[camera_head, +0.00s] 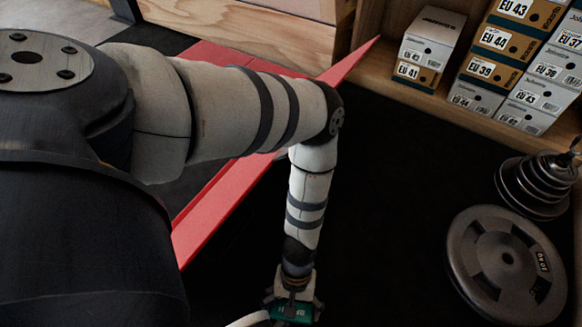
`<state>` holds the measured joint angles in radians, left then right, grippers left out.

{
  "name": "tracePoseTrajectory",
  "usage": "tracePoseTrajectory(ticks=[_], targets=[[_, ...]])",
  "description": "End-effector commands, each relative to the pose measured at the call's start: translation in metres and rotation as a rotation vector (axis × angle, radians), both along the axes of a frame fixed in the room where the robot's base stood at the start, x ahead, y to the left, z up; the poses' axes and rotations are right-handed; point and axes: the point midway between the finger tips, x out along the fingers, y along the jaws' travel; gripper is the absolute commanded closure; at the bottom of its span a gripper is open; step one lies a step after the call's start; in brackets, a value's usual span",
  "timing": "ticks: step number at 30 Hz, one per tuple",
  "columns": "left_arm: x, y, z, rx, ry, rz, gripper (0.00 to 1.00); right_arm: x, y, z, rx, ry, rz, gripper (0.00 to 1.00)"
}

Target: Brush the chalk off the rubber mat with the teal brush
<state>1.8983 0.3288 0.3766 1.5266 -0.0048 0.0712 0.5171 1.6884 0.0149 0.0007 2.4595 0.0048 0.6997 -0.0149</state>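My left arm comes in from the left and bends down to my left gripper (292,306) at the bottom edge. A small teal piece (291,312) shows right at its fingers, with light finger parts on both sides; it may be part of the teal brush. The fingertips are too small and cut off to tell whether they are shut on it. A pale curved strip (249,319) lies just left of the gripper; I cannot tell what it is. The black floor surface (390,190) may be the rubber mat; no chalk is clear on it. My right gripper is out of view.
A round weight plate (507,262) lies at the lower right, with a stack of smaller plates (537,185) behind it. Shoe boxes (430,48) fill a wooden shelf at the back right. A red board (225,205) runs diagonally behind my arm. The dark floor between is clear.

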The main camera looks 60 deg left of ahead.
Motion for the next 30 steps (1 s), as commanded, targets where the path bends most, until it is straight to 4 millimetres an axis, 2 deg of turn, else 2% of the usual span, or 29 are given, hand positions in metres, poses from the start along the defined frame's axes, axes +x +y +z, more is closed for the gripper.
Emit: tracePoseTrajectory(ticks=[1, 15, 30], targets=[[0.0, 0.0, 0.009, 0.0, -0.003, -0.001, 0.39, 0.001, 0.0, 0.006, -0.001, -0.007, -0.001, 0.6], [-0.007, 0.0, 0.049, 0.0, -0.002, -0.005, 0.39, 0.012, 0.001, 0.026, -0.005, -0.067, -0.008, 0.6], [-0.006, -0.002, 0.055, -0.001, 0.0, -0.009, 0.39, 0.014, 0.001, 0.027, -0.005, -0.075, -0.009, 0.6]])
